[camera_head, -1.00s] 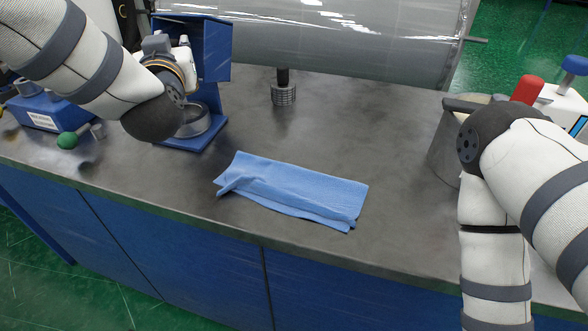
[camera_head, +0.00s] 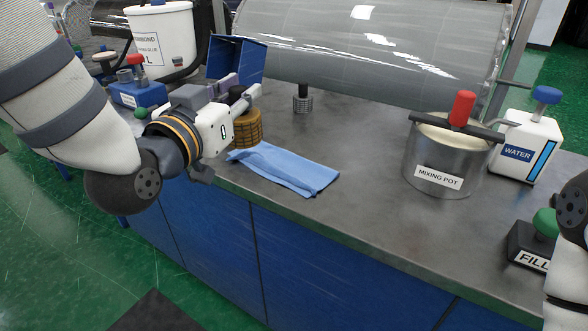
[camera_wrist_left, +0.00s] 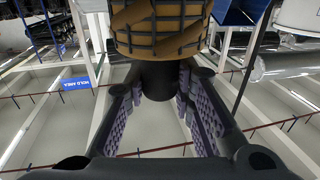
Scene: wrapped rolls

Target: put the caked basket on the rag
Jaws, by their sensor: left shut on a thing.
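The caked basket (camera_head: 248,128) is a brown-yellow cylinder with a dark mesh and a dark stem. My left gripper (camera_head: 238,98) is shut on the stem, and the basket hangs upright below it. In the left wrist view the basket (camera_wrist_left: 160,26) shows at the top, with its stem between the purple-padded fingers (camera_wrist_left: 160,82). The blue rag (camera_head: 288,170) lies flat on the grey bench. The basket is at the rag's back left end; whether it touches the bench or rag cannot be told. My right gripper is out of view.
A blue open box (camera_head: 238,62) stands behind the basket. A large grey wrapped roll (camera_head: 375,45) lies along the back. The mixing pot (camera_head: 440,150), white water container (camera_head: 528,140) and a dark fill box (camera_head: 528,240) stand to the right. Bench between rag and pot is clear.

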